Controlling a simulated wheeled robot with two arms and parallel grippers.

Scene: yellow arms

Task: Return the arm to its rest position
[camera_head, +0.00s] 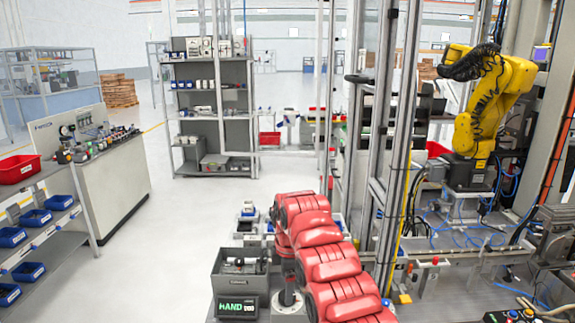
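A yellow jointed arm (490,95) stands on a dark base at the right, behind metal posts. Its upper part bends over to the left, with dark cables around its end. A red padded, segmented arm (325,255) rises from the bottom edge in the middle and leans left at its top. I cannot tell whether either arm is mine. Neither of my grippers shows in the head view, so their state is hidden.
A grey box (240,270) stands left of the red arm. A grey shelf (212,100) is at the back. A rack with blue bins (35,218) and a red bin (18,168) is at the left. Metal posts (395,130) stand right of centre. The floor (160,240) at centre left is clear.

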